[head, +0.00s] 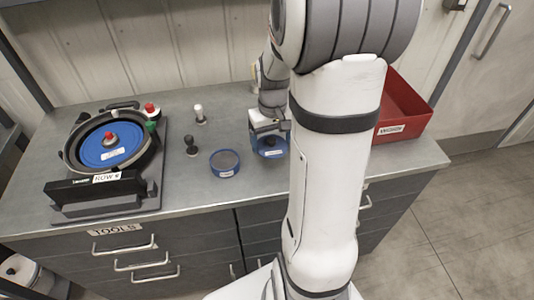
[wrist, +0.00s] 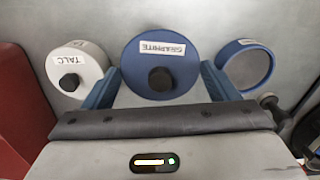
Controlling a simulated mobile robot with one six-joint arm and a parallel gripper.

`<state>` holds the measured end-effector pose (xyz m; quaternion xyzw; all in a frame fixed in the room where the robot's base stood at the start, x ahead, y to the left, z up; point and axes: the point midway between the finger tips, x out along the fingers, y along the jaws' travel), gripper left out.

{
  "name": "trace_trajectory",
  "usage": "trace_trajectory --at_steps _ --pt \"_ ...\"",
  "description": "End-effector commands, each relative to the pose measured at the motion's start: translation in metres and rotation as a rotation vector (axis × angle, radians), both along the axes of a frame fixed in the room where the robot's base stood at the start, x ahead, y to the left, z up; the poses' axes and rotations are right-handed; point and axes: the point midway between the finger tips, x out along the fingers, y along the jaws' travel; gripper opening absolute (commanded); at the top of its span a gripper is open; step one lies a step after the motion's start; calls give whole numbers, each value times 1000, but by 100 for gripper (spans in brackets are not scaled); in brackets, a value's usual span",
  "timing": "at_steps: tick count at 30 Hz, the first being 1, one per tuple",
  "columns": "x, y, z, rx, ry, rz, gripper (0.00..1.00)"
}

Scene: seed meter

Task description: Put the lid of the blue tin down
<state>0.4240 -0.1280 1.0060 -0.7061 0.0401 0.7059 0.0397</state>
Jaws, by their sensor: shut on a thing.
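The blue tin (head: 224,163) stands open on the grey bench, with dark contents inside its rim; it also shows at the right in the wrist view (wrist: 268,68). Its round blue lid (wrist: 145,82), labelled GRAPHITE and with a black knob, is between the two blue fingers of my gripper (wrist: 160,80). In the head view the lid (head: 272,154) is just right of the tin, below my gripper (head: 267,132). My gripper is shut on the lid. The lid is level and low over the bench; I cannot tell whether it touches the bench.
A white TALC tin (wrist: 82,58) with a black knob stands beside the lid. A red bin (head: 405,110) is at the right end of the bench. A black stamp-like piece (head: 191,146) and a white one (head: 199,114) stand left. A round blue-plated device (head: 88,152) fills the left end.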

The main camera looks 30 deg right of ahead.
Motion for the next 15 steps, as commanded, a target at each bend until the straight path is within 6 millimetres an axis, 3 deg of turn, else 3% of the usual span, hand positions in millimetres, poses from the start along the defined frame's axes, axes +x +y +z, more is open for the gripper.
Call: trace_trajectory --at_steps 3,15 --pt "-1 1 -19 1 4 1 59" --pt "0 1 -63 0 2 2 59"
